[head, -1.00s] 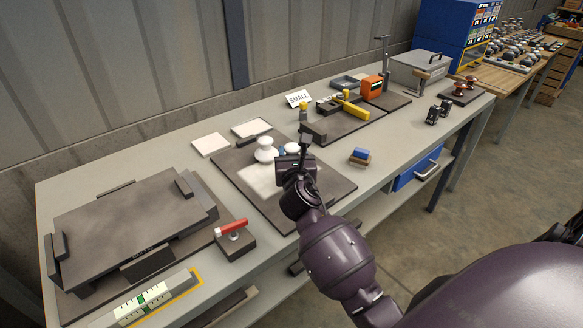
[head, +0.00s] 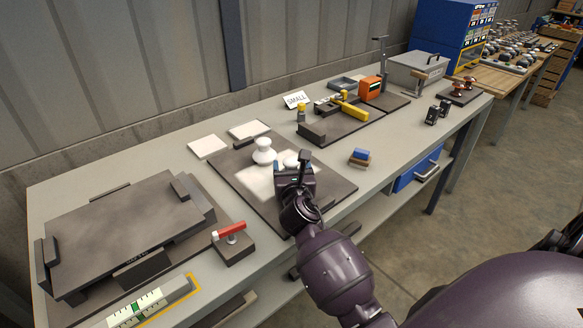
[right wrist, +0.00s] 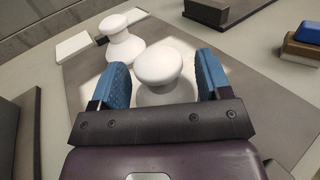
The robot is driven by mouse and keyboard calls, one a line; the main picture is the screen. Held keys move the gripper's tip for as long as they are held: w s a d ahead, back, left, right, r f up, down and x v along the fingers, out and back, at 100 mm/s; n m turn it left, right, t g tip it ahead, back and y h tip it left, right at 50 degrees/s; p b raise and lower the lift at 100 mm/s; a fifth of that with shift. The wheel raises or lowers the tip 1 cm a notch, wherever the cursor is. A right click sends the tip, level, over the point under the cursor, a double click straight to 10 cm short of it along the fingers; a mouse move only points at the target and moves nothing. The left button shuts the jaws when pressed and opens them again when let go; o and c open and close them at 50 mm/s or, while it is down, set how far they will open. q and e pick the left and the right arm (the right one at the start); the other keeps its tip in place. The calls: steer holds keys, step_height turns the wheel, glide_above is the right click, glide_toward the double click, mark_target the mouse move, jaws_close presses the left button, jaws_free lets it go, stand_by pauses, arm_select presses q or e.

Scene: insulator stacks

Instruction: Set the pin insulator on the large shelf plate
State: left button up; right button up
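Two white insulators stand upright on a dark mat (head: 330,189). One insulator (head: 263,151) is left of my right gripper (head: 294,172); it also shows at the upper left of the right wrist view (right wrist: 122,40). The other insulator (right wrist: 158,70) is between the blue fingers of my right gripper (right wrist: 160,82), with gaps visible at both sides; the gripper is open. In the head view the gripper partly hides this insulator (head: 291,161). A large dark plate (head: 125,230) with raised end blocks lies at the left of the bench. My left gripper is out of view.
A red-handled block (head: 232,243) and a level (head: 140,307) are near the large plate. A SMALL sign (head: 296,99) stands by a fixture with a yellow clamp (head: 345,110). A blue-topped block (head: 360,157) is right of the mat. Two white pads (head: 208,146) lie behind it.

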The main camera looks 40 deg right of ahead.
steer(key=shift+r, duration=0.1)
steer(key=shift+s+r, duration=0.1)
steer(key=v, duration=1.1)
steer(key=shift+s+a+p, duration=0.2)
steer(key=shift+s+p, duration=0.15)
steer(key=shift+p, duration=0.05)
